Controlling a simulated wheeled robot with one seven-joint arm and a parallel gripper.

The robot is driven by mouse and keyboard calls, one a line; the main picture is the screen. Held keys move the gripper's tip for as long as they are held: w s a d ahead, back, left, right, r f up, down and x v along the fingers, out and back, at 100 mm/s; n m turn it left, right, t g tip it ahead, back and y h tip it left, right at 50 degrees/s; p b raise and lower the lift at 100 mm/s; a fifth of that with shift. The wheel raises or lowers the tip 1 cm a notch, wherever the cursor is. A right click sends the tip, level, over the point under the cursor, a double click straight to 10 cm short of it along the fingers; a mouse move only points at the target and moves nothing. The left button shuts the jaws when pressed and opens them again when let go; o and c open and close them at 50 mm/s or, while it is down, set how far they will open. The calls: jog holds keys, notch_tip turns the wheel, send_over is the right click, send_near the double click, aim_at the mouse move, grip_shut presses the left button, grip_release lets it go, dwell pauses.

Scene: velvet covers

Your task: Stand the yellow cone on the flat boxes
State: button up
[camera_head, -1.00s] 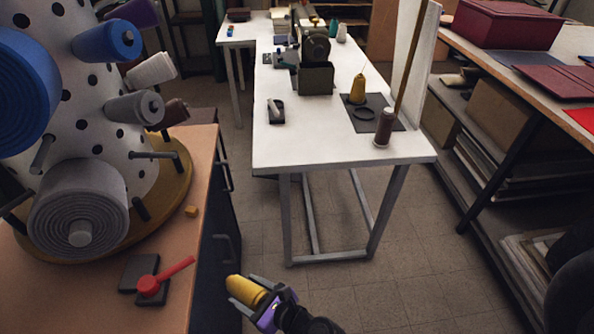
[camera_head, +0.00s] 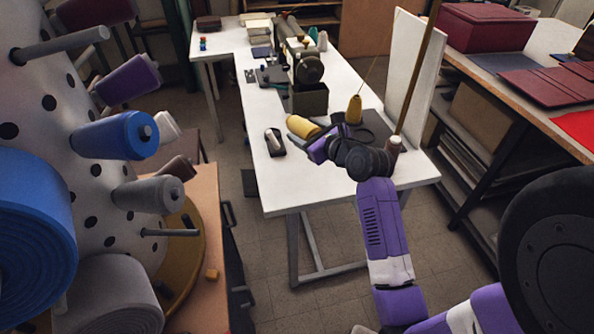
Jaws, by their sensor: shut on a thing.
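My gripper (camera_head: 307,133) is shut on a yellow cone (camera_head: 301,126). The cone lies tilted on its side between the fingers, over the white table, or in front of it in this view. I cannot tell its exact height above the top. Flat boxes (camera_head: 259,36) appear to lie at the far end of the white table, well beyond my gripper. They are small in view. Another yellow cone (camera_head: 354,109), with a thread rising from it, stands upright on a dark mat to the right of my gripper.
A peg stand (camera_head: 45,75) with thread cones fills the left.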

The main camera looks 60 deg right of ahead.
aim_at(308, 180)
jog(key=shift+s+d+r, duration=0.25)
jog(key=shift+d+r, duration=0.5)
jog(key=shift+r, duration=0.15)
jog(key=shift+s+d+h, duration=0.1)
jog(key=shift+d+h, duration=0.15)
jog(key=shift+h, duration=0.05)
notch_tip(308, 180, down, 20)
jog(key=b, duration=0.4)
jog(key=shift+r, duration=0.2)
jog(key=shift+f, duration=0.1)
jog(key=o, duration=1.6)
jog(key=shift+c, duration=0.2)
